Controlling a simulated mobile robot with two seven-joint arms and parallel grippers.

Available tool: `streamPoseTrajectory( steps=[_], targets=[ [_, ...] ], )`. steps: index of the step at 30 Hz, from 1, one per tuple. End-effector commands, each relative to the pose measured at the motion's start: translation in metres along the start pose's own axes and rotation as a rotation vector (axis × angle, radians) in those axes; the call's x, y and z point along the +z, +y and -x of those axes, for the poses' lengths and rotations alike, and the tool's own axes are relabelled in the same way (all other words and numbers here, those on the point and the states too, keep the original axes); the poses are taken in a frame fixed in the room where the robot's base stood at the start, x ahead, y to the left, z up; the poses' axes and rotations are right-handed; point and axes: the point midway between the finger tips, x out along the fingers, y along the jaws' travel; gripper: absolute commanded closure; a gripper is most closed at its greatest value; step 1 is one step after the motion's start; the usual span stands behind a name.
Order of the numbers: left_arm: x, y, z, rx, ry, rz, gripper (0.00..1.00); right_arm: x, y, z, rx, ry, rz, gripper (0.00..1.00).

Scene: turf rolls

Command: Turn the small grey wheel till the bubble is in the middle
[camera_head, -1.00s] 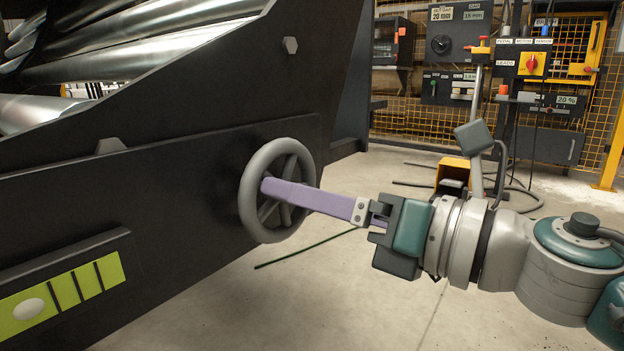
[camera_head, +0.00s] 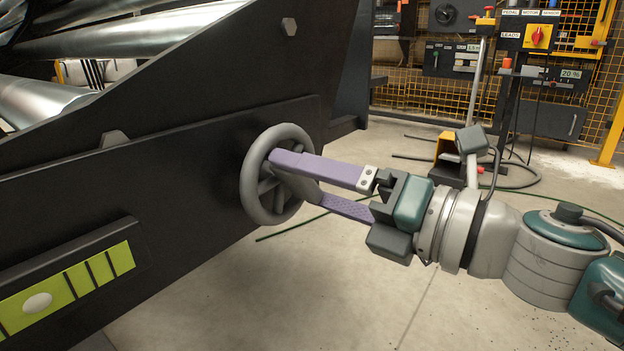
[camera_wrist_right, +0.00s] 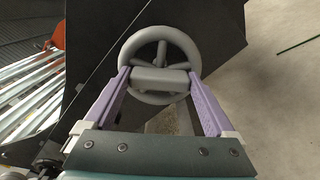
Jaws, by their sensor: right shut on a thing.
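The small grey wheel (camera_head: 250,182) is on the side of the dark machine frame, with a rim, spokes and a grey hub. My right gripper (camera_head: 288,177) is shut on the wheel, one purple finger above the other. In the right wrist view the fingers (camera_wrist_right: 159,77) lie on either side of the wheel's middle grey bar, inside the wheel's rim (camera_wrist_right: 160,33). The yellow-green level (camera_head: 122,257) is at the lower left, with several dark lines. Its pale bubble (camera_head: 38,303) sits toward the left, left of three lines. The level's left end is cut off. My left gripper is out of view.
The dark machine frame (camera_head: 200,125) fills the left, with shiny metal rollers (camera_head: 130,37) above. A control stand with a red knob (camera_head: 537,37) and a yellow mesh fence are behind at the right.

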Motion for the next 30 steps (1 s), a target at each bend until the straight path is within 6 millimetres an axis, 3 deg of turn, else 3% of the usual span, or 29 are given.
streamPoseTrajectory(
  steps=[5, 6, 8, 19, 30],
  targets=[
    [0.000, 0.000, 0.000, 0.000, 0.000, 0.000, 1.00, -0.001, -0.001, 0.000, -0.001, 0.001, -0.001, 0.66],
    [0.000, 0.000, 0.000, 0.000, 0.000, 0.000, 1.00, -0.001, -0.001, 0.000, -0.001, 0.001, 0.000, 0.08],
    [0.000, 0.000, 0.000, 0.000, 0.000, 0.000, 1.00, -0.001, -0.001, 0.000, -0.001, 0.001, 0.000, 0.01],
    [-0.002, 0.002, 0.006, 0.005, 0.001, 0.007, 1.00, 0.001, 0.001, 0.010, -0.002, 0.001, 0.001, 0.00],
    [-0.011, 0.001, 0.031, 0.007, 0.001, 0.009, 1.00, 0.001, 0.001, 0.081, -0.004, 0.002, -0.002, 0.00]
  ],
)
